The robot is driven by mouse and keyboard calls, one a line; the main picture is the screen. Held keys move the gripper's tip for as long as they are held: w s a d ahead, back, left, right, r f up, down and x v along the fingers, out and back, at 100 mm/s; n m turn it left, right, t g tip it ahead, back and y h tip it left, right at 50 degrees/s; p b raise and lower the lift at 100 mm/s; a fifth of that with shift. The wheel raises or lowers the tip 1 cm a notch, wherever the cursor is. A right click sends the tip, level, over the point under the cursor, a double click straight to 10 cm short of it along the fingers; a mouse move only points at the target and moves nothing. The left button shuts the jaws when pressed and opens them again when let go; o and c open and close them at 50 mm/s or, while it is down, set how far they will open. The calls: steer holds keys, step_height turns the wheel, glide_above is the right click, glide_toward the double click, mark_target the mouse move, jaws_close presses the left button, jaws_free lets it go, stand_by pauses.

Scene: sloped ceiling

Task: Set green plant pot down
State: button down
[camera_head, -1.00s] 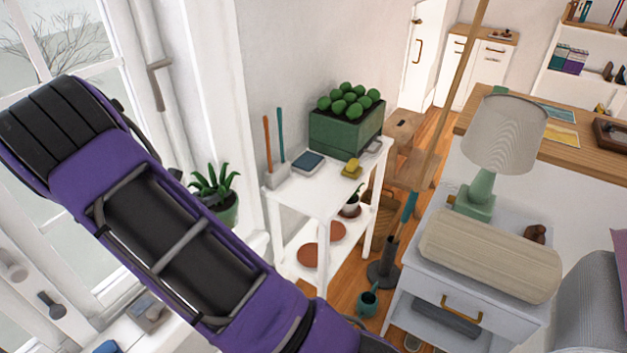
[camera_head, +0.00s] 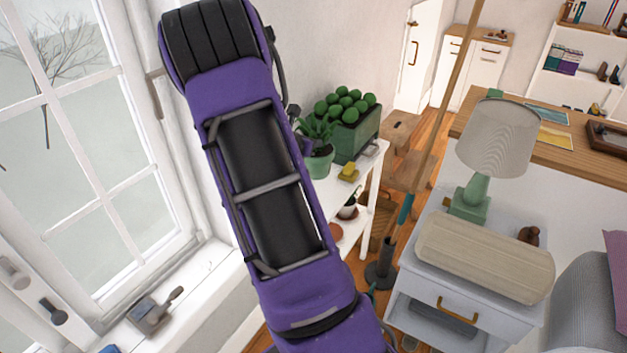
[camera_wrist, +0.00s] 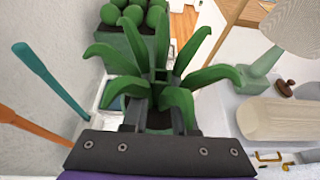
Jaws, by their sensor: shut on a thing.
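The green plant pot (camera_head: 319,166), with a spiky aloe-like plant, is held upright at my gripper (camera_head: 303,146). In the head view it overlaps the top of the white side table (camera_head: 348,192); whether it touches is unclear. In the wrist view the plant's leaves (camera_wrist: 205,76) spread above and around my gripper (camera_wrist: 160,112), which is shut on the pot. Most of the pot is hidden there by leaves and gripper. My purple arm hides the left part of the table in the head view.
A dark green planter box (camera_head: 357,134) with round plants stands at the table's back, near a yellow sponge (camera_head: 348,173). Blue and orange tool handles (camera_wrist: 50,82) rise at left in the wrist view. A grey cabinet with a lamp (camera_head: 497,140) stands right. The window sill (camera_head: 190,290) is left.

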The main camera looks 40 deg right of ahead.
mark_target(316, 168)
step_height(316, 168, down, 9)
steer(key=shift+f+b, duration=0.2)
steer(key=shift+b, duration=0.45)
steer(key=shift+f, duration=0.15)
steer(key=c, duration=0.7)
jaws_free()
steer(key=shift+s+a+r, duration=0.1)
steer(key=shift+a+r, duration=0.15)
steer(key=shift+a, duration=0.05)
steer(key=p+v, duration=0.1)
steer(key=v, duration=1)
